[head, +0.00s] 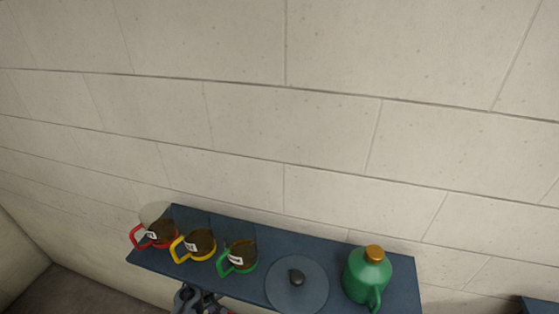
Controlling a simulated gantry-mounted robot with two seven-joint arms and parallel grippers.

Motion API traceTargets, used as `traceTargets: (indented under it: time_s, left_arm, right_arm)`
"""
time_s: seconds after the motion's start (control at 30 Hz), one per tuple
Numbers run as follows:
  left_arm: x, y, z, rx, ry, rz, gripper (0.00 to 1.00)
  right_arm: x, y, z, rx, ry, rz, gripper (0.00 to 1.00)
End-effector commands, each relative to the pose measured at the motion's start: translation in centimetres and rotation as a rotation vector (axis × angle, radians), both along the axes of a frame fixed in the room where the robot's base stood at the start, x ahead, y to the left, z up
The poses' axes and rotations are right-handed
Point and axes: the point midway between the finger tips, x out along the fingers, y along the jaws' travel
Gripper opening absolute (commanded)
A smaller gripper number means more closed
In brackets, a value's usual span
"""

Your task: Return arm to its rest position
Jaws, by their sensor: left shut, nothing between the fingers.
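My left gripper (200,301) shows in the head view at the bottom edge, just in front of the shelf's front edge. It is shut and empty, and partly cut off by the frame. Each carries a white tag. My gripper is below the yellow and green ones and appears apart from them. My right gripper is not in view.
A round grey disc with a dark knob (297,281) lies on the shelf right of the motors. A green canister with an orange cap (367,277) stands at the right end. A pale block wall (330,130) rises behind. Another dark surface (540,305) shows at far right.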

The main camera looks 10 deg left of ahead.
Motion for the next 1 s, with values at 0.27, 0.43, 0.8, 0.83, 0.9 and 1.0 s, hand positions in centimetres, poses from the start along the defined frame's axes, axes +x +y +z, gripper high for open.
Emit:
traceTargets:
  time_s: [0.27,0.43,0.8,0.83,0.9,1.0]
  left_arm:
    - [-5.7,-1.0,2.2,0.085,-0.059,-0.296,0.00]
    - [-10.9,-3.7,5.7,0.126,-0.105,-0.541,0.00]
    - [-22.0,-10.3,16.0,0.148,-0.213,-0.981,0.00]
    - [-22.5,-10.7,16.7,0.148,-0.221,-1.002,0.00]
    - [-23.8,-11.3,18.1,0.148,-0.236,-1.045,0.00]
    - [-24.9,-11.9,19.6,0.147,-0.251,-1.086,0.00]
  right_arm:
    - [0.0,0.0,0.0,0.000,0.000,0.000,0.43]
    - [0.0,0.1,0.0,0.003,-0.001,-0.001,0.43]
    - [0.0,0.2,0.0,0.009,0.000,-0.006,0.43]
    - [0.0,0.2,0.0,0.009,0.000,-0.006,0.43]
    - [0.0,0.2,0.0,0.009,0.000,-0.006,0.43]
    - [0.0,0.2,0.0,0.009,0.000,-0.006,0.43]
